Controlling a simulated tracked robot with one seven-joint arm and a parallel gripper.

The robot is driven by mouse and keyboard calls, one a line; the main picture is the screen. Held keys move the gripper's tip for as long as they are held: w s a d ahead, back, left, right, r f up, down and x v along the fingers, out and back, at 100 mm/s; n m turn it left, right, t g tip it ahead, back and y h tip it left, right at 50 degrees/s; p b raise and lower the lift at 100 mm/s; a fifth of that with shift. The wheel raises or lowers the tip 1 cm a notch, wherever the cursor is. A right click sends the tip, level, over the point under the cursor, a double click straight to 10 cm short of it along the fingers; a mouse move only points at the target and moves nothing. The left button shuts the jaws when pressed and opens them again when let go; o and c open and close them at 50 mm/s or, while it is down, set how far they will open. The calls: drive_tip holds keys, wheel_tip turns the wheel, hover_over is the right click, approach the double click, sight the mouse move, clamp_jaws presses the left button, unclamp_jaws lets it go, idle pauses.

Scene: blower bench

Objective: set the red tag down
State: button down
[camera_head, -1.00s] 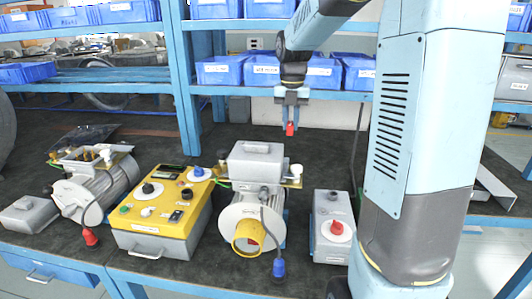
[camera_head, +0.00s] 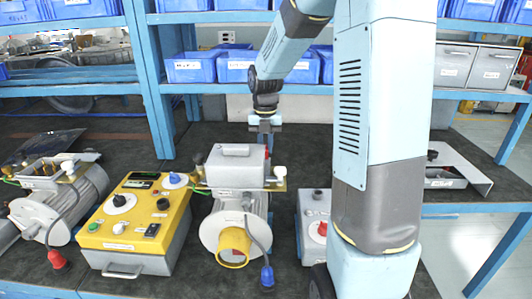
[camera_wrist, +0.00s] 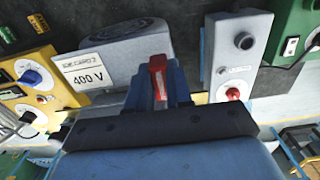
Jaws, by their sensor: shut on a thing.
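The red tag (camera_wrist: 158,79) is a small red strip with faint pale lettering. In the wrist view it stands between the two blue-grey fingers of my gripper (camera_wrist: 160,88), which is shut on it. In the head view my gripper (camera_head: 265,138) points down at the back right corner of the middle blower's grey terminal box (camera_head: 236,163). The tag is mostly hidden there. In the wrist view the terminal box (camera_wrist: 125,50), with a 400 V label, is close on the left of the fingers. I cannot tell whether the tag touches anything.
A yellow control box (camera_head: 138,215) and another blower (camera_head: 58,205) stand to the left. A grey switch box (camera_head: 312,225) with a red knob stands to the right, partly behind my arm. Blue bins (camera_head: 187,69) line the rear shelf. Dark bench top (camera_head: 215,132) is bare behind the blower.

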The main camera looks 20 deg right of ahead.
drive_tip(key=shift+f, duration=1.3)
drive_tip(key=c, duration=1)
unclamp_jaws()
drive_tip(key=shift+f, duration=0.1)
